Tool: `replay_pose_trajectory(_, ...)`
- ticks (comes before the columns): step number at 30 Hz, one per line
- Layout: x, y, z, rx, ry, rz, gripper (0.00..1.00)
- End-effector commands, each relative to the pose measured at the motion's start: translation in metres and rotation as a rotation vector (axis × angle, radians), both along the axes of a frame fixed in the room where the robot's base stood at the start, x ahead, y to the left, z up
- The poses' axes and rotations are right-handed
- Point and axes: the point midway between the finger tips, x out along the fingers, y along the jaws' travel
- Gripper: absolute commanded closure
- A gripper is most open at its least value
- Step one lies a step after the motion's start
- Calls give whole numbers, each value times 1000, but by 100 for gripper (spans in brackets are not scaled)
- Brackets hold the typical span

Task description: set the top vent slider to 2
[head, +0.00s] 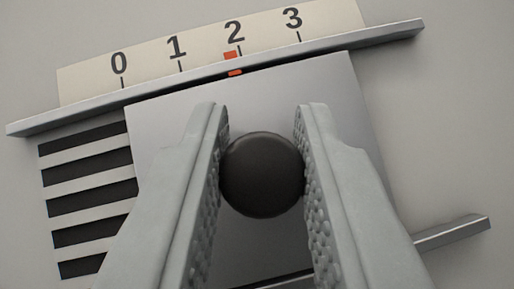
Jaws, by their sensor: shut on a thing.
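The vent slider (340,105) is a grey metal plate with a round black knob (262,174). My gripper (262,120) is shut on the knob, one finger on each side. The scale (210,45) above the plate is a cream strip marked 0, 1, 2 and 3. A small red mark (235,72) on the plate's top edge sits just below the red mark (231,55) on the scale, very near the tick for 2 and slightly left of it. The lower part of the plate is partly hidden by my fingers.
An upper rail (385,38) runs along the plate's top edge and a lower rail (455,234) shows at the bottom right. Dark vent slots (85,205) are uncovered to the left of the plate. The grey panel on the right is bare.

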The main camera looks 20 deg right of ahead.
Motion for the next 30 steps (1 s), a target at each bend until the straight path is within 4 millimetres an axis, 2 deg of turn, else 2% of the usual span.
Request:
replay_pose_trajectory(9, 0, 0, 0, 0, 0, 0, 100)
replay_pose_trajectory(10, 0, 0, 0, 0, 0, 0, 72)
replay_pose_trajectory(12, 0, 0, 0, 0, 0, 0, 58)
replay_pose_trajectory(13, 0, 0, 0, 0, 0, 0, 56)
replay_pose_trajectory(30, 0, 0, 0, 0, 0, 0, 56)
